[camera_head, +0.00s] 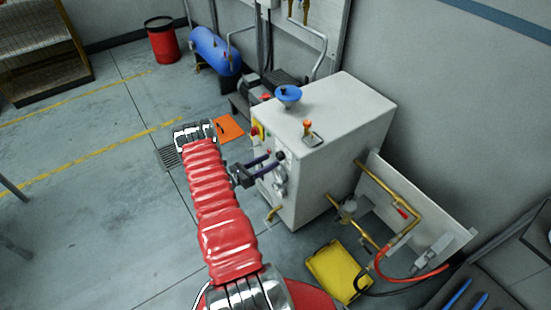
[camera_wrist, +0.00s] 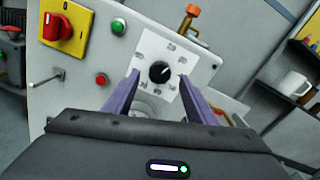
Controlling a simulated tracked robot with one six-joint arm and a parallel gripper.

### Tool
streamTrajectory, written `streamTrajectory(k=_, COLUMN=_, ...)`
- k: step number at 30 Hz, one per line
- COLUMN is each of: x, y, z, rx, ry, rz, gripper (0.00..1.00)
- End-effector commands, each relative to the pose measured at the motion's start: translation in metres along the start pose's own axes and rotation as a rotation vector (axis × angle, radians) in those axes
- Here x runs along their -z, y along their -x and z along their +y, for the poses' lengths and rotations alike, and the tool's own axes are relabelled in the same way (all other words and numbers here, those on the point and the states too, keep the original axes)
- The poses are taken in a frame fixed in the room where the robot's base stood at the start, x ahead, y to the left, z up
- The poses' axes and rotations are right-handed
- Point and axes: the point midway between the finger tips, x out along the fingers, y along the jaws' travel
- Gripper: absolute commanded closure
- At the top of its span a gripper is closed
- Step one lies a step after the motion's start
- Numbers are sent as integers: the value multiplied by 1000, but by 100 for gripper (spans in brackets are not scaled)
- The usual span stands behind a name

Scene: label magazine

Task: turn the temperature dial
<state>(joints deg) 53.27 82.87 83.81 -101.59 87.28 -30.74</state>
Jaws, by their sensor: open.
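The temperature dial is a small black round knob (camera_wrist: 159,71) with a light pointer mark, set on a white square scale plate (camera_wrist: 150,55) with printed numbers. The plate is on the front of the light grey machine cabinet (camera_head: 330,140). In the wrist view the dial appears between the two purple fingers of my gripper (camera_wrist: 158,92). The fingers are spread apart, with nothing held. In the head view my gripper (camera_head: 270,165) reaches toward the cabinet front. I cannot tell whether the fingertips touch the plate.
A red rotary switch (camera_wrist: 57,27) on a yellow plate, a green button (camera_wrist: 117,26) and a red button (camera_wrist: 101,79) sit left of the dial. A blue funnel-like part (camera_head: 288,94) and an orange-tipped lever (camera_head: 308,127) are on top of the cabinet. A yellow tray (camera_head: 338,270) lies on the floor.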

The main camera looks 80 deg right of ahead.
Motion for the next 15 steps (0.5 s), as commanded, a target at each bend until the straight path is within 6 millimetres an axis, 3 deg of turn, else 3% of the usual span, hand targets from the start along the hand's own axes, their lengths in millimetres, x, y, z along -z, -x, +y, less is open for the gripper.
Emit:
streamTrajectory(k=6, x=0, y=-31, z=0, rx=1, ry=-1, rz=1, gripper=49)
streamTrajectory(k=15, x=0, y=-44, z=0, rx=-1, ry=-1, rz=0, gripper=49)
